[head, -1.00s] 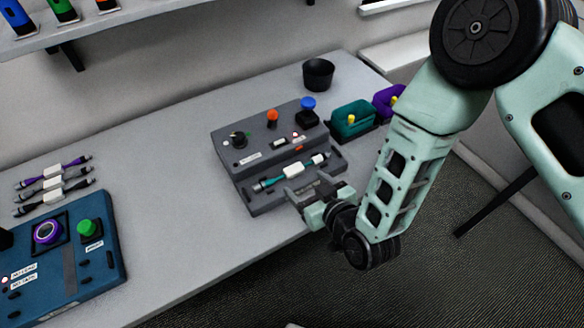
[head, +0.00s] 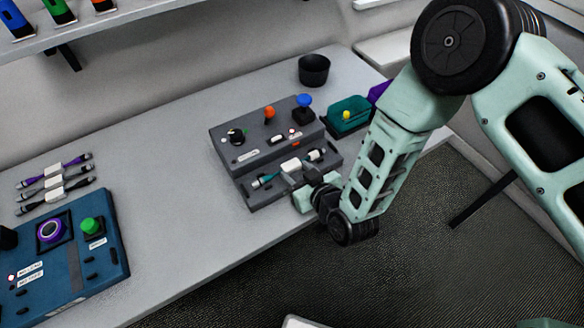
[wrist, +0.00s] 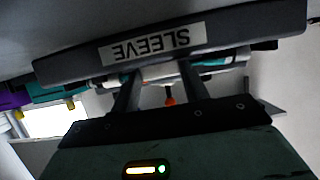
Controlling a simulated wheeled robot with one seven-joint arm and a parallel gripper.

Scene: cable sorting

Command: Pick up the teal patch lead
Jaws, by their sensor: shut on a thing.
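The teal patch lead (head: 265,181) has a white sleeve in its middle and lies along the front tray of the grey device (head: 268,204). It also shows in the wrist view (wrist: 209,65), just under a plate labelled SLEEVE. My gripper (head: 296,171) is at the tray, shut on the lead around its white middle part. In the wrist view both fingers (wrist: 160,80) reach the lead. My gripper hides part of the lead in the head view. I cannot tell whether the lead is clear of the tray.
The grey device carries an orange knob (head: 269,112), a blue knob (head: 304,100) and a black dial. A teal bin (head: 347,117) and a black cup (head: 314,70) stand behind it. Several leads (head: 54,184) and a blue panel (head: 70,245) are at the left. The middle table is clear.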

